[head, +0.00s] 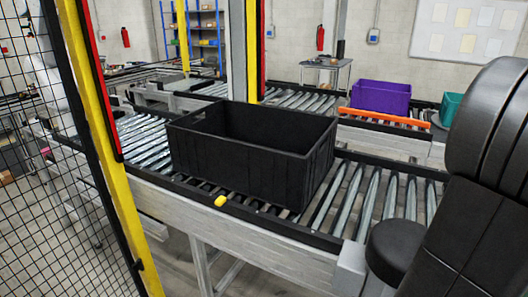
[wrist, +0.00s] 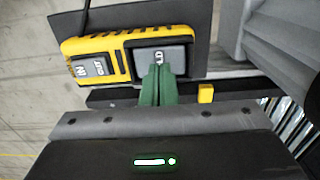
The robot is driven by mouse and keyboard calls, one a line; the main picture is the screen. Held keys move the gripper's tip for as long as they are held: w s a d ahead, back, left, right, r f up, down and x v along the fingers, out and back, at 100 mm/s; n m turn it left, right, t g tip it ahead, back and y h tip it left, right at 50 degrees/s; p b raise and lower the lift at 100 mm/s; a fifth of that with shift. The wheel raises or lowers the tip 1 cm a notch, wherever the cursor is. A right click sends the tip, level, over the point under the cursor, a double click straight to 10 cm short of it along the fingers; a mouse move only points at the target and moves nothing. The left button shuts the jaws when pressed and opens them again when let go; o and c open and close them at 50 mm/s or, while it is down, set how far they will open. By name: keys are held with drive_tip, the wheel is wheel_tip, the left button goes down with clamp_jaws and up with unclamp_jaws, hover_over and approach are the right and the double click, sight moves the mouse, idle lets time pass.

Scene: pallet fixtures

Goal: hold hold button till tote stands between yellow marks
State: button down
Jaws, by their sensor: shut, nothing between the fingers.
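A black open tote (head: 250,160) stands upright on the near roller conveyor in the head view. One yellow mark (head: 220,201) shows on the near rail, beside the tote's long side. No second mark can be made out there. In the wrist view a yellow control box (wrist: 92,45) carries an IN/OUT switch (wrist: 90,67) and a grey hold button (wrist: 172,56). My gripper (wrist: 162,68) has its green fingers shut and empty, tips over the lower part of the hold button. Whether the button is pressed in cannot be told. A yellow block (wrist: 205,93) sits right of the fingers.
A mesh fence with a yellow post (head: 100,145) stands at the left. Bare rollers (head: 380,192) lie right of the tote. A purple tote (head: 380,97) and a teal tote (head: 450,108) stand at the back, near an orange bar (head: 384,117).

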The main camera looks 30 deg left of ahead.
drive_tip(key=shift+f+b, duration=0.6)
drive_tip(key=shift+f, duration=0.45)
drive_tip(key=shift+r, duration=0.15)
idle(2.5)
wheel_tip(320, 180, up, 7)
drive_tip(key=p, duration=0.6)
drive_tip(key=shift+r, duration=0.1)
drive_tip(key=shift+f, duration=0.3)
wheel_tip(320, 180, down, 6)
drive_tip(key=b, duration=0.5)
drive_tip(key=shift+s, duration=0.1)
